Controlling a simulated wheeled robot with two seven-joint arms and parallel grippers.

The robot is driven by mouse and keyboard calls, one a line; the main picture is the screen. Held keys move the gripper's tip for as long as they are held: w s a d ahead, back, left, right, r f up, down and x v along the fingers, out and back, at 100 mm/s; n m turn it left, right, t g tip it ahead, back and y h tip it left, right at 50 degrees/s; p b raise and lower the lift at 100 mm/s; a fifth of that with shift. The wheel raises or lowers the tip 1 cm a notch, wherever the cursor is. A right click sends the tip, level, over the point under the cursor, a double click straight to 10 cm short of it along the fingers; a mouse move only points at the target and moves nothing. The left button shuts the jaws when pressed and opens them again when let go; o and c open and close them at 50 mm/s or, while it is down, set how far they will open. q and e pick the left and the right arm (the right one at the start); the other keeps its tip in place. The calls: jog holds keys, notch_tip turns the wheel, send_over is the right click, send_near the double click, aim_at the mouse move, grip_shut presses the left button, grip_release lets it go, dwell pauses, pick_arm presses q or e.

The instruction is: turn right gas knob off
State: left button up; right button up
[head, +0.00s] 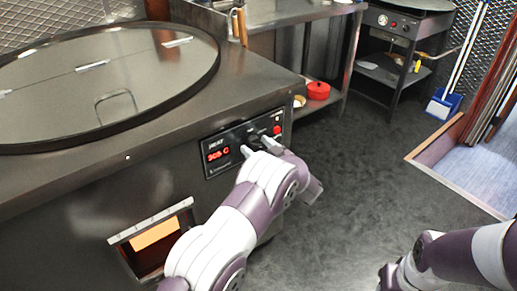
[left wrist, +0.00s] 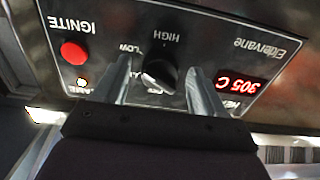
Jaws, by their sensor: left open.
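The control panel (head: 238,160) of the tandoor counter has one black gas knob, seen in the left wrist view (left wrist: 160,72), with HIGH and LOW marks around it. My left gripper (head: 257,145) is at the panel, and the wrist view shows its two fingers (left wrist: 159,66) open on either side of the knob. Whether the fingers touch it I cannot tell. In the head view the gripper largely hides the knob. A red display (left wrist: 243,84) reads 305 C. A red IGNITE button (left wrist: 74,53) sits beside the knob, above a small glowing flame light (left wrist: 82,82). My right gripper (head: 390,278) is low at the right, its fingers unclear.
A large round lid (head: 105,75) covers the counter top. Below the panel is an open hatch (head: 152,222). A shelf with a red pot (head: 318,90) stands behind. A blue dustpan (head: 443,104) is at the back right. The dark floor (head: 350,170) between is clear.

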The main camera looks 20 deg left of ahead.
pick_arm(q)
jog(key=c, duration=1)
jog(key=shift+c, duration=0.2)
jog(key=shift+n, duration=0.3)
jog(key=shift+d+r+n+b, duration=0.1)
jog(key=shift+n+b, duration=9.7)
jog(key=shift+n, duration=1.9)
